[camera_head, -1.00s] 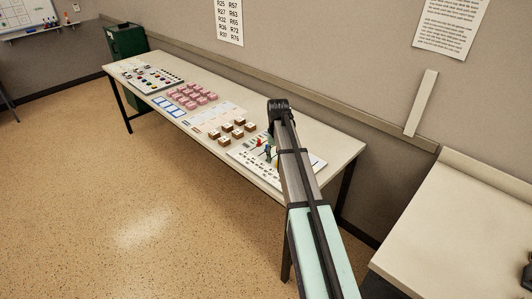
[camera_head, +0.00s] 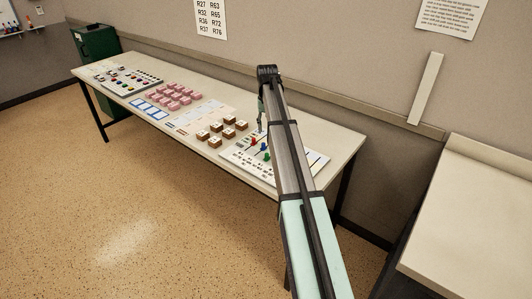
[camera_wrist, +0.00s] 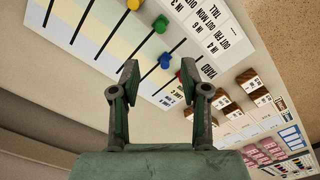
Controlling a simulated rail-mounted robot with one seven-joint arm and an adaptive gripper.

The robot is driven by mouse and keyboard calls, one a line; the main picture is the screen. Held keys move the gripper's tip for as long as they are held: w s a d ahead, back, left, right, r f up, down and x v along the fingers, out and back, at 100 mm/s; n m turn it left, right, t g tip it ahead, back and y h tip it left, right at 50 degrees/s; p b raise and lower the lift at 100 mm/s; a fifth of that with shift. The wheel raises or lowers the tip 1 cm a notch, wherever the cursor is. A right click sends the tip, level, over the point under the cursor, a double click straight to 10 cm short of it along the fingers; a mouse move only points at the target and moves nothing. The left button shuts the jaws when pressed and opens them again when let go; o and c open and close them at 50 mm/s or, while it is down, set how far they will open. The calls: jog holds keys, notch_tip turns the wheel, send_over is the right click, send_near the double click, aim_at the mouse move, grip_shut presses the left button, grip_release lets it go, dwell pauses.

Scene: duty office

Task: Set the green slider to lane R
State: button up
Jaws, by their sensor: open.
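The green slider (camera_wrist: 160,24) is a round knob on a dark slot in the slider board (camera_wrist: 103,25), near the top of the wrist view. A blue slider (camera_wrist: 164,60) and a partly hidden red slider (camera_wrist: 180,75) sit on neighbouring slots. A yellow knob (camera_wrist: 133,4) is cut by the top edge. My gripper (camera_wrist: 159,68) is open, its fingers apart, with the blue slider showing between the tips. In the head view my gripper (camera_head: 261,125) hangs over the board's far left part. My arm hides some of the board. I cannot read lane R.
Brown blocks with white labels (camera_head: 216,130) stand beside the board. Pink blocks (camera_head: 173,97), blue-edged cards (camera_head: 151,107) and a panel of coloured pieces (camera_head: 133,82) lie farther left on the long table (camera_head: 335,147). The wall runs behind. Another table (camera_head: 470,210) stands at right.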

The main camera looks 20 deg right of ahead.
aim_at(267, 154)
notch_tip(267, 154, down, 14)
jog(key=p, duration=0.3)
grip_shut()
